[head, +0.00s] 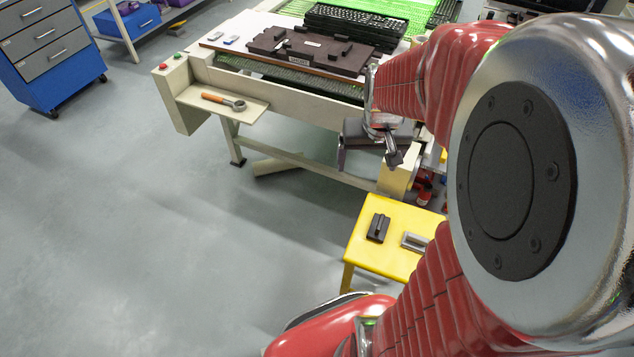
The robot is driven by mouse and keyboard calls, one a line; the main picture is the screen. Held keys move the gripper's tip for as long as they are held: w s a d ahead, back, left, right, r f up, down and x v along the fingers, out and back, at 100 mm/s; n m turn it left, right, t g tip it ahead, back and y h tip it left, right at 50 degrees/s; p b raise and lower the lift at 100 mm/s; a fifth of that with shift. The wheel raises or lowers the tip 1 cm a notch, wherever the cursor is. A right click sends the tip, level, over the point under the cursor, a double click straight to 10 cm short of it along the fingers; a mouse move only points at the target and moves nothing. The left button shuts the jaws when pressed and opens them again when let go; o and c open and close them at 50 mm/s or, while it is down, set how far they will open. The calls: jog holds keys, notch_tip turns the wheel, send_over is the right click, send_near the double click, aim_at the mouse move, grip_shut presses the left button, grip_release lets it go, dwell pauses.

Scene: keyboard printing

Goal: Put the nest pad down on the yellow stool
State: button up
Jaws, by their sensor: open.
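The yellow stool (372,258) stands in the lower middle, partly hidden by my red arm. A small dark block with a raised bar (378,227), which looks like the nest pad, lies flat on the stool top. A grey metal piece (413,242) lies to its right, partly cut off by my arm. My gripper (393,152) is open and shows above and beyond the stool, apart from the dark block. Nothing is visibly held in it, though its jaws are small and partly hidden here.
The machine table (290,92) behind carries a dark fixture plate (310,50) and a black keyboard (352,22). An orange-handled tool (222,101) lies on its side shelf. A blue drawer cabinet (50,60) stands far left. The grey floor at left is clear.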

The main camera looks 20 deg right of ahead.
jog(key=s+a+r+n+t, duration=0.1)
jog(key=s+a+r+n, duration=0.1)
jog(key=s+a+r, duration=0.3)
jog(key=s+a+r+n+t+y, duration=0.1)
jog(key=s+a+r, duration=0.4)
jog(key=a, duration=0.7)
jog(key=shift+r+n+t, duration=0.4)
jog(key=shift+r+n, duration=0.35)
jog(key=shift+n, duration=0.05)
